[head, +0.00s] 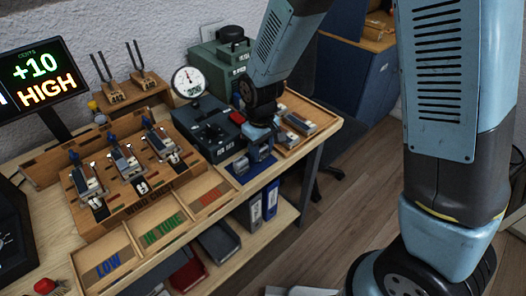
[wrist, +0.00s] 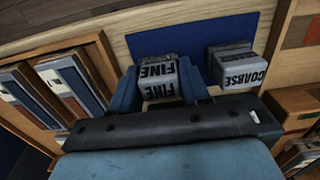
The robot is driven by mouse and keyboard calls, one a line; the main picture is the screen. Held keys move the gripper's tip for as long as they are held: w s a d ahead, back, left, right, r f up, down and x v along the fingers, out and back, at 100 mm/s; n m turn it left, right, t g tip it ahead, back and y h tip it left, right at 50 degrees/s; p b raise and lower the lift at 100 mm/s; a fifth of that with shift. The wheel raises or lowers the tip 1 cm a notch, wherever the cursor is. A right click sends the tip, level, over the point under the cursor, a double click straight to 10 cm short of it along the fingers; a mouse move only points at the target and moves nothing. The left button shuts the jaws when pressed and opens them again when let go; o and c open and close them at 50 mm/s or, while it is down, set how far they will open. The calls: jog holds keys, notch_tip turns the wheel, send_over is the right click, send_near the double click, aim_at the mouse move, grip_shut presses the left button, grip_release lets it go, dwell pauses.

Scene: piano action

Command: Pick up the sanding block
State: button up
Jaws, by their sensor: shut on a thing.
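In the wrist view, a grey-white sanding block marked FINE (wrist: 158,80) sits between the fingers of my gripper (wrist: 160,88), which is shut on it. A second block marked COARSE (wrist: 236,66) stands to its right, outside the fingers. Both blocks show against a blue mat (wrist: 190,33) on the wooden bench. In the head view, my gripper (head: 259,153) is low over the blue mat (head: 240,178) near the bench's front edge. The arm and gripper partly hide the blocks there. I cannot tell whether the FINE block touches the mat.
A dark box with knobs (head: 212,130) and a dial gauge (head: 188,82) stand left of my gripper. A wooden tray of parts (head: 318,112) lies to the right. Sorting trays marked LOW and IN TUNE (head: 165,228) lie front left. Binders (head: 256,210) stand on the shelf below.

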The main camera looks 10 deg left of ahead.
aim_at(261, 146)
jog(key=shift+r, duration=0.5)
notch_tip(261, 146, up, 2)
jog(key=shift+r, duration=0.2)
jog(key=s+d+r, duration=0.7)
jog(key=s+r, duration=0.2)
jog(key=s, duration=0.3)
jog(key=shift+d+r, duration=0.15)
jog(key=shift+r, duration=0.15)
